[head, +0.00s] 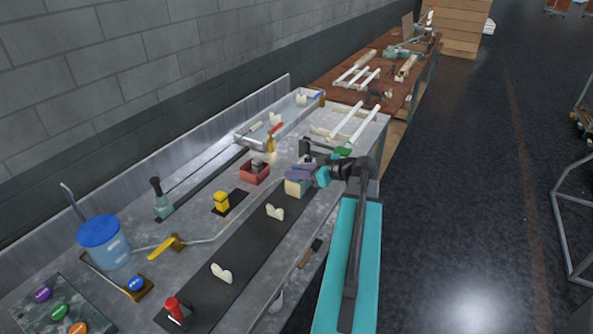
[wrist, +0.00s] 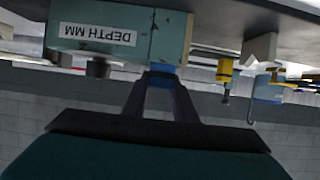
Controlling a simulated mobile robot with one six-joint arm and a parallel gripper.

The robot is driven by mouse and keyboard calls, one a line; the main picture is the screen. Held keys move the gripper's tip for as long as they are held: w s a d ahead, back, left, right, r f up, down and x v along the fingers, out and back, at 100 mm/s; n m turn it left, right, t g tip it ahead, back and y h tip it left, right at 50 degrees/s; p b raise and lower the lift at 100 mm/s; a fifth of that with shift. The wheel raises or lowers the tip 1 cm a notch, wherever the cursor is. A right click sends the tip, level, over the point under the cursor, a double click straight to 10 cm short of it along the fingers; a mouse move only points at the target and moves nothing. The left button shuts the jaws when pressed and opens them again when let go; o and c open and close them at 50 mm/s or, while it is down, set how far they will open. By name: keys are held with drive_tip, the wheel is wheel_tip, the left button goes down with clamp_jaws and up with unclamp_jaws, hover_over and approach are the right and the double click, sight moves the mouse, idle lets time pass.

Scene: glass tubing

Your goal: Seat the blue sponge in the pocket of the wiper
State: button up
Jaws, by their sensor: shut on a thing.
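In the wrist view my gripper (wrist: 161,80) is shut, with a small blue piece (wrist: 161,80) between its fingertips. I take this piece to be the blue sponge; most of it is hidden. It lies right at a grey-teal box (wrist: 115,30) labelled "DEPTH MM"; I cannot tell whether they touch. In the head view my gripper (head: 306,173) is over the bench beside a cream-sided block (head: 293,188), and the sponge cannot be made out. I cannot tell which thing is the wiper, and its pocket does not show clearly.
A red bin (head: 254,171), a yellow block (head: 221,202) and white V-shaped rests (head: 275,212) are on the bench near my gripper. A blue-lidded tub (head: 104,242) stands at the near left. White tubes (head: 362,125) lie farther back. The dark mat (head: 247,238) has bare stretches.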

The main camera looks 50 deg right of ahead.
drive_tip(key=shift+f+b, duration=0.2)
drive_tip(key=shift+b, duration=0.1)
drive_tip(key=o, duration=1)
drive_tip(key=shift+r+p, duration=0.25)
drive_tip(key=shift+p, duration=0.1)
drive_tip(key=b+v, duration=0.3)
drive_tip(key=v, duration=0.9)
